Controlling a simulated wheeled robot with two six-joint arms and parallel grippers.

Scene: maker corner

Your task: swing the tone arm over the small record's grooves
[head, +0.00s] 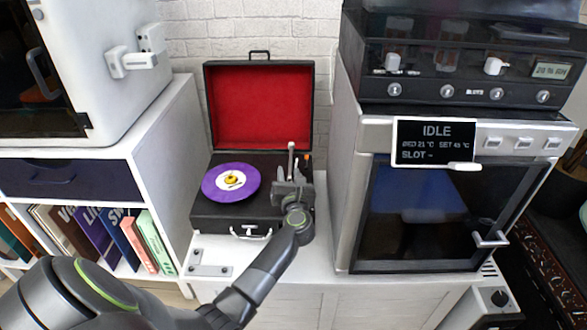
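The small purple record (212,186) with a white label and a yellow centre lies on the left of the open black record player (207,217). The pale tone arm (291,160) stands on the player's right side, clear of the record, running toward the front. Its front part is hidden by my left gripper (288,187). That gripper is over the right part of the player, at the tone arm's near end. I cannot tell whether its fingers are apart or closed on the tone arm. My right gripper is not in view.
The player's red-lined lid (262,105) stands open behind. A printer-like machine (437,215) with an IDLE screen stands close on the right. A white shelf with books (92,235) is on the left. A small metal plate (210,270) lies on the white cabinet top in front.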

